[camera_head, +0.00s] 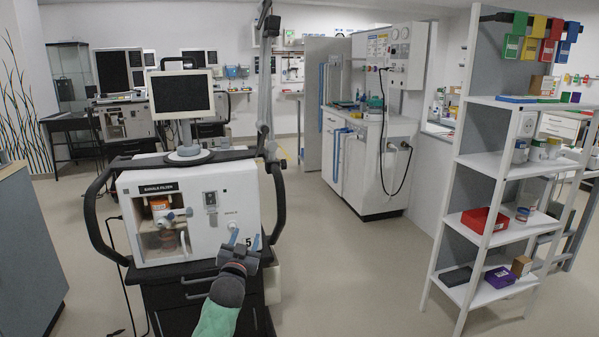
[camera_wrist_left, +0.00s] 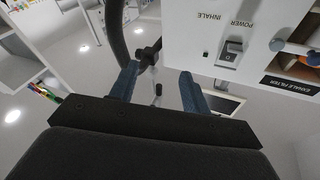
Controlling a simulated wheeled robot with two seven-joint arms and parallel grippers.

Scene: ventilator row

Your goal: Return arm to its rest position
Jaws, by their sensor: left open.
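My left gripper (camera_head: 245,235) is open and empty in the head view. It is in front of the lower right of the ventilator's (camera_head: 240,185) white front panel, and my arm reaches up to it from below. In the left wrist view, its two blue fingers (camera_wrist_left: 158,85) are spread apart with nothing held between them. That view looks past them at the panel, with a power switch (camera_wrist_left: 232,50) and the words INHALE and EXHALE FILTER. I cannot tell whether a fingertip touches the panel. My right gripper is not in view.
Black curved handles (camera_head: 278,200) flank the ventilator, and a monitor (camera_head: 182,95) stands on top. Shelves (camera_head: 490,165) with bins stand at the right, and a grey cabinet (camera_head: 30,245) at the left. A white cabinet (camera_head: 375,165) stands farther back. Floor (camera_head: 350,270) is clear between ventilator and shelves.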

